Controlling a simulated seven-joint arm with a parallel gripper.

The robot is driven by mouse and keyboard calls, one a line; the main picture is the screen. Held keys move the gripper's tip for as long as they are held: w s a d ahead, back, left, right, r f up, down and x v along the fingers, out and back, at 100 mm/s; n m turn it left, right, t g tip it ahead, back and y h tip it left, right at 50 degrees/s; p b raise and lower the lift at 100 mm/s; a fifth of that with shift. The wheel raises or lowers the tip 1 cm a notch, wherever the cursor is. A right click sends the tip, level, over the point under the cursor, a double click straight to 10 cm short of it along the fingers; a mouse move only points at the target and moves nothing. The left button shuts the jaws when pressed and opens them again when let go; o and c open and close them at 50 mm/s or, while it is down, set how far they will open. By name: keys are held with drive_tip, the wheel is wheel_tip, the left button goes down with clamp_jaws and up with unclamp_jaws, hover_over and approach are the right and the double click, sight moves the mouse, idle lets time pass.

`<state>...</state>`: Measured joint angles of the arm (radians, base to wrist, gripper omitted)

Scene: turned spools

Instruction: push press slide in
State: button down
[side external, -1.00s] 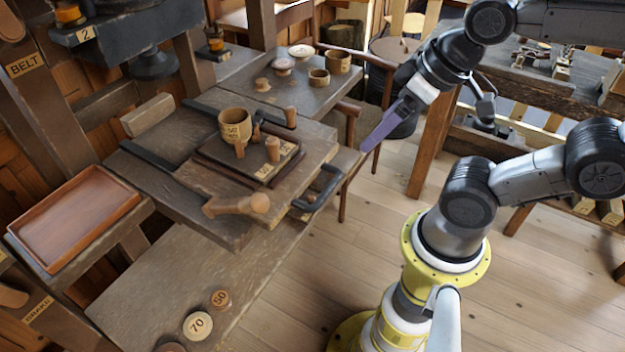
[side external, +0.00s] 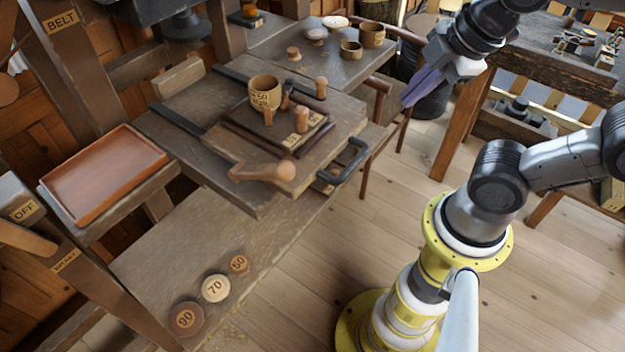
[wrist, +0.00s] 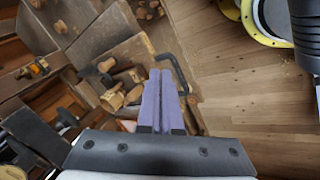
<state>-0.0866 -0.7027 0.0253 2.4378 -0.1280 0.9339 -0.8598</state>
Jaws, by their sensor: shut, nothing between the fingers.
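The press slide (side external: 222,156) is a wooden board that juts out toward the front between two dark rails (side external: 178,118). My gripper (side external: 407,103) has purple fingers, is shut and empty, and hangs in the air right of the slide, apart from the handle. In the wrist view the closed fingers (wrist: 157,75) point toward the handle (wrist: 172,68); I cannot tell the gap.
A reddish tray (side external: 103,172) is at the left. Round discs marked 50, 70 and 90 (side external: 215,288) lie on the lower bench. A side table (side external: 330,62) behind holds several turned pieces. Open floor (side external: 400,215) lies right of the slide.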

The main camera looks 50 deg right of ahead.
sight(216, 138)
drive_tip(key=a+f+n, duration=0.2)
drive_tip(key=a+n, duration=1.6)
drive_tip(key=n, duration=0.7)
drive_tip(key=w+r+x, duration=0.1)
drive_tip(key=w+x, duration=0.1)
drive_tip(key=x, duration=1)
drive_tip(key=shift+a+g+y, duration=0.15)
drive_tip(key=shift+g+y, duration=0.25)
drive_tip(key=shift+w+r, duration=0.1)
drive_tip(key=shift+w, duration=0.1)
drive_tip(key=w, duration=2.1)
drive_tip(key=shift+w, duration=0.4)
